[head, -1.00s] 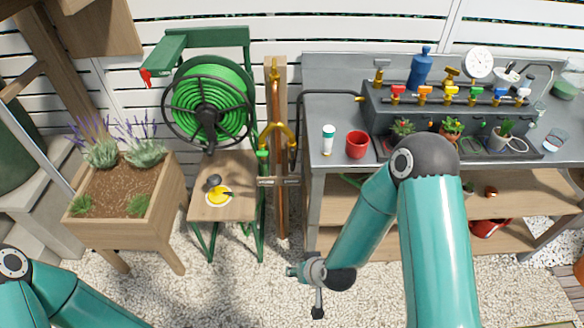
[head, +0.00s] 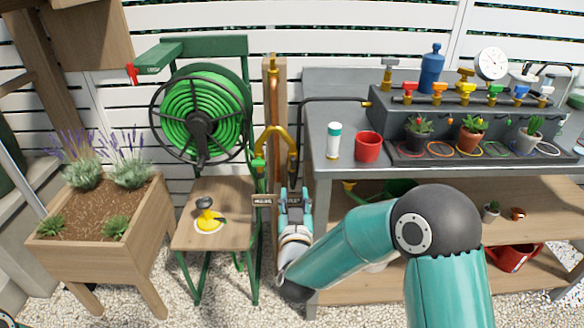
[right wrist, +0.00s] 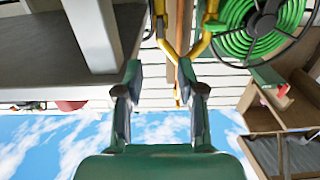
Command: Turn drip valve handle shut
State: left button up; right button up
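A yellow-brass Y fitting (head: 276,131) is on the copper pipe at the wooden post. A green part (head: 258,163) is at its left leg; the lower end of its right leg is close above my right gripper. Several coloured valve handles, among them a red one (head: 408,87), line the grey manifold. No label shows which is the drip valve. My right gripper (head: 294,193) points up below the fitting's right leg. In the right wrist view its fingers (right wrist: 161,85) are apart with nothing between them, and the Y fitting (right wrist: 200,45) is beyond them. My left gripper is out of view.
A grey bench (head: 318,172) is just right of my right gripper, with a white-green bottle (head: 333,142) and red cup (head: 368,147) near its edge. The green hose reel (head: 203,115) and wooden stool (head: 190,235) stand left. A planter (head: 95,255) is further left.

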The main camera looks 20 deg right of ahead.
aim_at(293, 164)
jog(key=x, duration=1.3)
jog(key=shift+w+f, duration=0.1)
jog(key=shift+w, duration=0.05)
grip_shut()
